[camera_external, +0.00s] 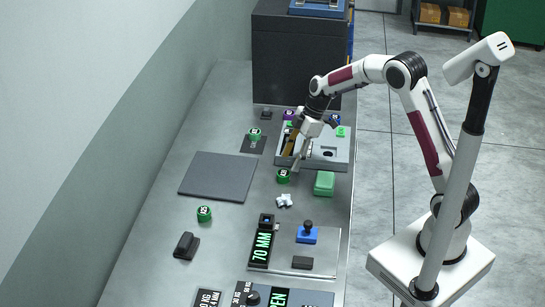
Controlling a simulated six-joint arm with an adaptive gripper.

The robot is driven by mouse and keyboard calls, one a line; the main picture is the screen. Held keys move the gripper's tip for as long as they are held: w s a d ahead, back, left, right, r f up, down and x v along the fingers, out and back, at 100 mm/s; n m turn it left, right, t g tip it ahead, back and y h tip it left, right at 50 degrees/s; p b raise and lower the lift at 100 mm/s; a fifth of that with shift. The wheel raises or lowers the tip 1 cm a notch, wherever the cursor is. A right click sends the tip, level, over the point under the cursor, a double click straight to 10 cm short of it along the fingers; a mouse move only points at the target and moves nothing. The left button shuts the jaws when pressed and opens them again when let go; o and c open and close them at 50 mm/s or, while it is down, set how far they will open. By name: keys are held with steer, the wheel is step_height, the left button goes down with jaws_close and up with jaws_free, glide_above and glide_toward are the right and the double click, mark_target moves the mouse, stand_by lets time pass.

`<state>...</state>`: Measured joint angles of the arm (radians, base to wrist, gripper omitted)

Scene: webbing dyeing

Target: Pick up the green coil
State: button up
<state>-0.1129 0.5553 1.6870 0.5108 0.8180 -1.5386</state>
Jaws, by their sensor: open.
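One green item (283,176) sits on the bench just left of and in front of my gripper. A second green item (254,134) stands on a small dark pad farther back. A third green item (204,213) stands at the front left. My gripper (299,164) is open and points down over the left side of a grey tray. No item shows between its fingers, though they are small here.
The grey tray (339,157) holds small parts. A green block (324,183) lies in front of it. A dark mat (218,176) lies left, a black stamp-like item (187,245) nearer. A plate with a blue knob (307,234) and a "70 MM" sign (262,247) stand in front.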

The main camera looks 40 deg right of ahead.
mark_target(284, 172)
steer(key=a+f, duration=0.2)
steer(key=shift+s+f, duration=0.1)
steer(key=shift+f, duration=0.25)
steer(key=shift+x, duration=0.9)
steer(key=shift+d, duration=0.1)
steer(key=c, duration=1.1)
